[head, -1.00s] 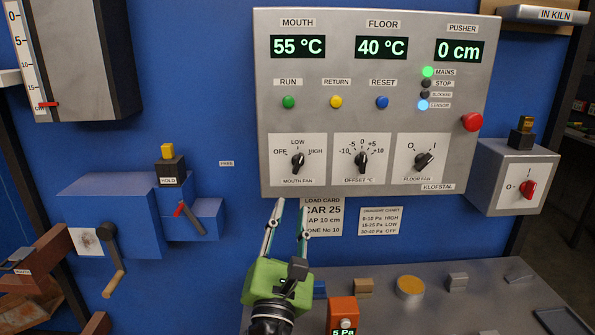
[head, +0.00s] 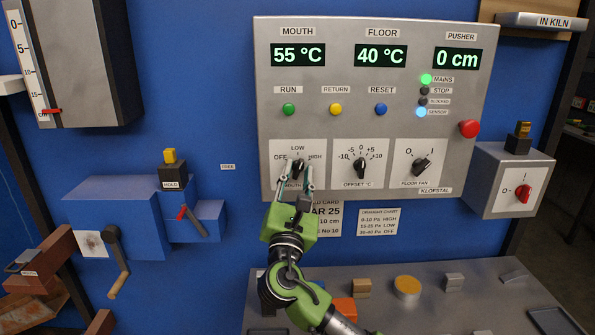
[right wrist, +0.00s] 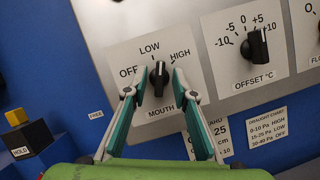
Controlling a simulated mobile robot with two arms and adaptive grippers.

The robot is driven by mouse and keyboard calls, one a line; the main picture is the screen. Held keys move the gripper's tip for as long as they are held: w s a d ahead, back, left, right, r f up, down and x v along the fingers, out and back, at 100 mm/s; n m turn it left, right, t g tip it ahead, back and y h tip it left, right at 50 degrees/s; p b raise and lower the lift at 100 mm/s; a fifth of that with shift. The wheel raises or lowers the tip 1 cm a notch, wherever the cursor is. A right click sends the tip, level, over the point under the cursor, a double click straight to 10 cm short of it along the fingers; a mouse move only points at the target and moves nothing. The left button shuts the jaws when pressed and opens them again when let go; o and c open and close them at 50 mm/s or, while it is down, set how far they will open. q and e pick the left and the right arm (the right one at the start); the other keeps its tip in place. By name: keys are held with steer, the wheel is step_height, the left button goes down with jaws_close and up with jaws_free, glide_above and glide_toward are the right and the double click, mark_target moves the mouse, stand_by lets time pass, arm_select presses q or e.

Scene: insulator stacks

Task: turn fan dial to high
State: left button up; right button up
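The mouth fan dial (head: 298,165) is a black knob on a white plate marked OFF, LOW and HIGH, at the lower left of the grey control panel (head: 470,90). It also shows in the right wrist view (right wrist: 159,78). Its pointer is roughly upward, near LOW; the exact angle is hard to tell. My right gripper (head: 295,170) is at the dial, with one fingertip on each side of the knob. In the right wrist view my right gripper (right wrist: 159,74) is open, with gaps visible between the fingertips and knob. My left gripper is not in view.
The offset dial (head: 361,167) and floor fan dial (head: 422,166) sit to the right. A draught chart (head: 378,222) hangs below the panel. An orange device (head: 345,308) on the bench is mostly behind my right arm. A blue hold box (head: 115,210) stands left.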

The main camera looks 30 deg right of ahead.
jaws_close()
steer(key=shift+w+m+g+h, duration=0.1)
steer(key=shift+m+g+h, duration=0.2)
steer(key=shift+m, duration=0.2)
steer(key=m, duration=0.2)
steer(key=m+g+b, duration=0.1)
steer(key=shift+m+g+h, duration=0.3)
steer(key=shift+m, duration=0.1)
steer(key=shift+a+r+m+g, duration=0.1)
steer(key=shift+m+g, duration=0.4)
steer(key=shift+m, duration=0.7)
steer(key=shift+r+m+g, duration=0.1)
steer(key=shift+m+g, duration=0.4)
steer(key=shift+m, duration=0.7)
jaws_free()
